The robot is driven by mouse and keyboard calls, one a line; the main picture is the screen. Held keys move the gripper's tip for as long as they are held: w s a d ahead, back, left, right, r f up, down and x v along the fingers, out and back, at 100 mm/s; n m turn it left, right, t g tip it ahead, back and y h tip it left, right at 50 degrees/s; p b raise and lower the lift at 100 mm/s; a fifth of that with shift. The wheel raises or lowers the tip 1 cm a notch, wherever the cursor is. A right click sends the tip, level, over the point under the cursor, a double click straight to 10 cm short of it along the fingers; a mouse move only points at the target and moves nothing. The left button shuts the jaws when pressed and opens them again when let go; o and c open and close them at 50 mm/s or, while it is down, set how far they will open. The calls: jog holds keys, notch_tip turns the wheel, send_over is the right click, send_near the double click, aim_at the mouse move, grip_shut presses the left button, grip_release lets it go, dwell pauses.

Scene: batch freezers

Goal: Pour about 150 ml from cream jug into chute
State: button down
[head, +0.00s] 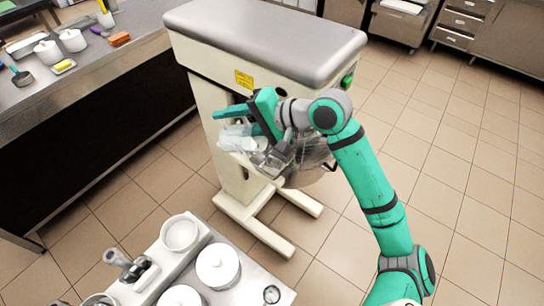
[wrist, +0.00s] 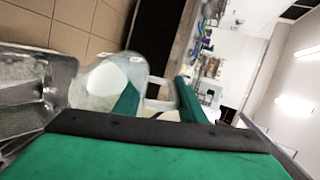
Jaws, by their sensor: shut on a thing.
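The cream jug (head: 235,131) is clear, with white cream inside, and is held in front of the machine in the head view. In the wrist view the jug (wrist: 92,92) shows with its pale handle (wrist: 158,104) between the green fingers of my gripper (wrist: 157,98). My gripper (head: 250,116) is shut on the handle. The jug looks tilted, its white contents towards the metal chute (head: 272,160). The chute (wrist: 35,85) also shows at the left of the wrist view, close to the jug. I cannot make out a stream of cream.
The cream-coloured machine (head: 228,165) with a grey top stands behind my gripper, with a see-through bowl (head: 312,170) below. A trolley (head: 222,240) with white lidded pots is at the front. A counter (head: 75,75) runs along the left. Tiled floor is free on the right.

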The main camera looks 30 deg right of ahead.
aim_at(225, 124)
jog(key=shift+w+a+f+g+h, duration=0.15)
jog(key=shift+w+g+h, duration=0.15)
jog(key=shift+g, duration=0.15)
jog(key=shift+w+a+r+g+h, duration=0.15)
jog(key=shift+g+h, duration=0.15)
jog(key=shift+g, duration=0.15)
jog(key=shift+w+f+g+h, duration=0.1)
jog(key=shift+f+g+h, duration=0.1)
jog(key=shift+g+h, duration=0.25)
jog(key=shift+w, duration=0.1)
jog(key=shift+a+f+g, duration=0.1)
jog(key=shift+g, duration=0.25)
jog(key=shift+w+a+f+g+h, duration=0.15)
jog(key=shift+w+f+g+h, duration=0.1)
jog(key=shift+f+g+h, duration=0.2)
jog(key=shift+w+a+f+g+h, duration=0.15)
jog(key=shift+w+f+g+h, duration=0.15)
jog(key=shift+f, duration=0.25)
jog(key=w+a+f+g+h, duration=0.2)
jog(key=w+f+g+h, duration=0.1)
jog(key=f, duration=0.6)
jog(key=g+h, duration=0.1)
jog(key=g, duration=0.1)
jog(key=shift+f+g, duration=0.35)
jog(key=shift+f, duration=0.05)
jog(key=shift+w+a, duration=0.1)
jog(key=shift+a, duration=0.1)
dwell(0.6)
